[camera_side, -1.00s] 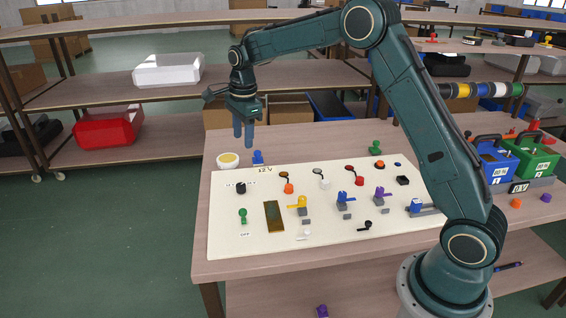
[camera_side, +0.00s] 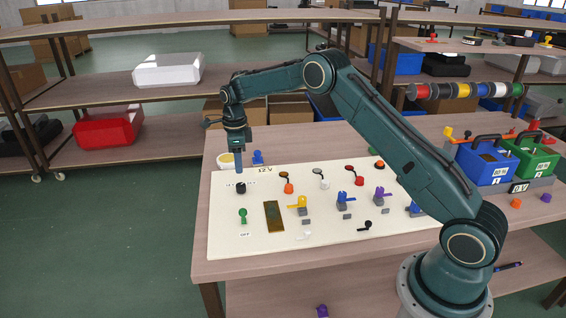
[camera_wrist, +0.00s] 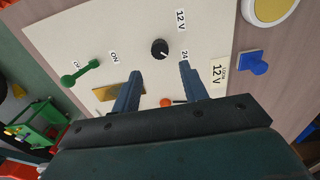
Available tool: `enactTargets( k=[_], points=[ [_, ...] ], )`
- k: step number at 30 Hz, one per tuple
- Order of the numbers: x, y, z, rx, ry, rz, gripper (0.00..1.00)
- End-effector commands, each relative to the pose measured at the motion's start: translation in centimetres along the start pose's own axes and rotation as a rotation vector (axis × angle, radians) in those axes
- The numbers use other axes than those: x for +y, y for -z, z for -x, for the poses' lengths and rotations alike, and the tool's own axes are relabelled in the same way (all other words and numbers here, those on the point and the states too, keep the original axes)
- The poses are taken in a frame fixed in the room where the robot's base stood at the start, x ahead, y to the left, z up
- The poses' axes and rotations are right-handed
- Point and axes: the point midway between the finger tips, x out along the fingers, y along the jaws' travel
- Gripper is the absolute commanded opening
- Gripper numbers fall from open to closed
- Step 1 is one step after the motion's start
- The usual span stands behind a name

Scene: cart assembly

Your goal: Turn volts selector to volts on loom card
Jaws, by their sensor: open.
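The volts selector is a black round knob on the cream panel, in the side view (camera_side: 241,187) and the wrist view (camera_wrist: 160,48). Labels beside it read 12 V (camera_wrist: 181,20) and 24 (camera_wrist: 184,55). A small pale mark on the knob seems to point to the lower right, towards 24. The loom card (camera_wrist: 218,75) reads 12 V; it also shows in the side view (camera_side: 264,170). My gripper (camera_side: 239,170) is open and empty, just above the knob. In the wrist view its fingertips (camera_wrist: 159,72) stand apart, with the knob ahead between them.
An orange knob (camera_side: 288,188) and several switches stand to the right on the panel (camera_side: 225,245). The table's front edge is clear.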

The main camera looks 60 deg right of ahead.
Motion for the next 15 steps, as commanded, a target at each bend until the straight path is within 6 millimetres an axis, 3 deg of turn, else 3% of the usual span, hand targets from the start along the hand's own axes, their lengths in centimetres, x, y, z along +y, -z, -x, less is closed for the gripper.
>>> enactTargets(
  k=[15],
  points=[
    [0.0,0.0,-4.5,0.001,-0.002,0.002,0.44]
  ],
)
